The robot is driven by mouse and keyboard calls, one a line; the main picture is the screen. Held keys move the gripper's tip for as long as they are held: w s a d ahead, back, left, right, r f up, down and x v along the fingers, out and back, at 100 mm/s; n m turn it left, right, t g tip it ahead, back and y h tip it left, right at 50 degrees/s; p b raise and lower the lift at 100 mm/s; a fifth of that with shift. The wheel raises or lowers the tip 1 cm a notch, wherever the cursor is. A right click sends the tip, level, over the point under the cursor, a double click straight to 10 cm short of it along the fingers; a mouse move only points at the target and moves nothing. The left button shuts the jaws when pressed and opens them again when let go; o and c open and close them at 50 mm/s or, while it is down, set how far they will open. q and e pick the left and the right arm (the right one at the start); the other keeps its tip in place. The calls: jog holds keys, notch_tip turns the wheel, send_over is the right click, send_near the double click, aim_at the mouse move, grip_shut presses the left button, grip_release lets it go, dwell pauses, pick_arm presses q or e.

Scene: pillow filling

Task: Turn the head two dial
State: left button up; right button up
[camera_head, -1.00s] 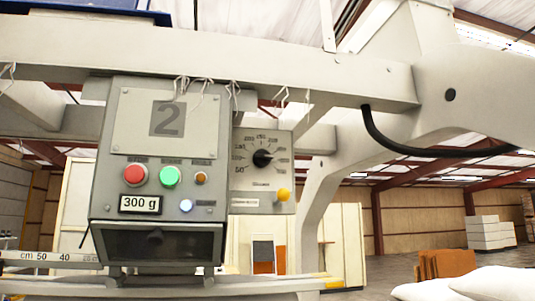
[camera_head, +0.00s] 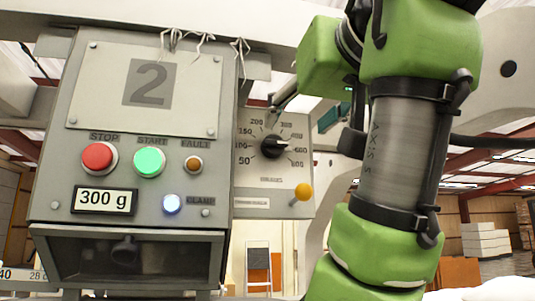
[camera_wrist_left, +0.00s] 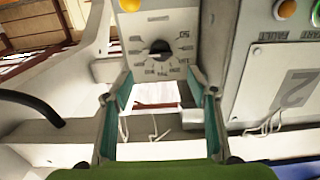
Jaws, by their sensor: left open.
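The head two dial is a black knob (camera_head: 272,146) on a light grey scale plate (camera_head: 244,178) with numbers around it, right of the panel marked 2 (camera_head: 152,84). It also shows in the left wrist view as a dark knob (camera_wrist_left: 158,47) at upper middle. My left gripper (camera_wrist_left: 160,95) is open and empty, its two fingers spread below the dial in that view, apart from it. In the head view this gripper (camera_head: 312,120) is partly hidden behind my green and grey arm, close to the dial's upper right. My right gripper is not in view.
The panel carries a red stop button (camera_head: 99,158), a green start button (camera_head: 149,162), an orange fault lamp (camera_head: 193,165), a lit clamp lamp (camera_head: 172,204) and a 300 g display (camera_head: 104,200). A yellow knob (camera_head: 304,191) sits at the plate's lower right. White ties (camera_head: 205,45) hang above.

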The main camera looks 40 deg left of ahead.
aim_at(277, 140)
pick_arm(q)
jog(key=p+x, duration=0.1)
jog(key=x, duration=0.4)
jog(key=r+p+x, duration=0.1)
jog(key=x, duration=0.1)
jog(key=shift+w+a+p, duration=0.15)
jog(key=shift+a+p, duration=0.15)
jog(key=shift+p, duration=0.05)
jog(key=shift+p+x, duration=0.35)
jog(key=shift+x, duration=0.85)
jog(key=shift+w+a, duration=0.55)
jog(key=shift+d, duration=0.1)
jog(key=c, duration=1.1)
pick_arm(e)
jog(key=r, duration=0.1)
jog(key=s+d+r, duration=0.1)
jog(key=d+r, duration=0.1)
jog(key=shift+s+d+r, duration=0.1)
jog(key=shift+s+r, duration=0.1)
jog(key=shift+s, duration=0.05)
